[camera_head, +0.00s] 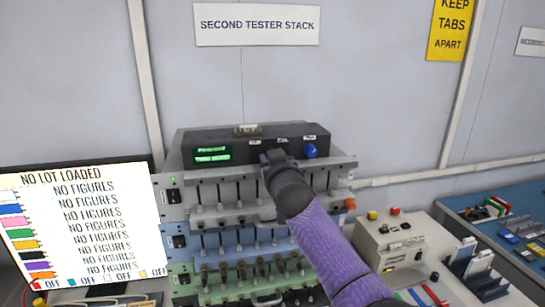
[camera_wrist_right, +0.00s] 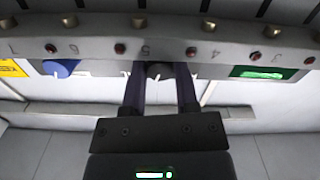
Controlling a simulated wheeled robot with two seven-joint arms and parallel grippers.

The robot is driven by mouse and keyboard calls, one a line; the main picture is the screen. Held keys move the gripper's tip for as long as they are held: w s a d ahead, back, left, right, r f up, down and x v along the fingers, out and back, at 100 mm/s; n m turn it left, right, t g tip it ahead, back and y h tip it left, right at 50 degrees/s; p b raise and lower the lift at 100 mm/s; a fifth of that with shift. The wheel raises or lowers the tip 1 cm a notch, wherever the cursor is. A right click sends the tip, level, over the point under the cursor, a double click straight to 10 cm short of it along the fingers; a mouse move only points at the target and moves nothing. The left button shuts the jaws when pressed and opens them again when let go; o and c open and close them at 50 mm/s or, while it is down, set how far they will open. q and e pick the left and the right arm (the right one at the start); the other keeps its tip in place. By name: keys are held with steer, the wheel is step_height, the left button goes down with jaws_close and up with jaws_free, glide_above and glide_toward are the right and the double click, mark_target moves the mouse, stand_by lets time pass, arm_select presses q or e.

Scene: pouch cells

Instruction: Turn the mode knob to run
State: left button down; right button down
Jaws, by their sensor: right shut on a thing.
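A dark control box (camera_head: 230,147) sits on top of the tester stack, with a green-lit display (camera_head: 212,155) at its left. My right gripper (camera_head: 274,158) is at the box's front and hides part of it. In the right wrist view its two fingers (camera_wrist_right: 160,80) are closed on a small dark knob (camera_wrist_right: 159,70), mostly hidden between them. A blue knob (camera_head: 310,151) on the same front is apart from the gripper; it also shows in the wrist view (camera_wrist_right: 60,68). The small labels above the knobs are too small to read, so which one reads mode cannot be told.
Tester rows with several levers (camera_head: 222,240) lie below the box. A monitor (camera_head: 82,222) stands at left. A beige box with buttons (camera_head: 405,240) and a blue bench (camera_head: 480,225) are at right. A numbered rail (camera_wrist_right: 230,45) runs close to the gripper in the wrist view.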

steer(key=shift+n, duration=1.1)
steer(key=shift+c, duration=1.8)
jaws_free()
steer(key=s+d+p, duration=0.2)
steer(key=s, duration=0.7)
steer(key=shift+s+p, duration=0.3)
steer(key=shift+s, duration=0.1)
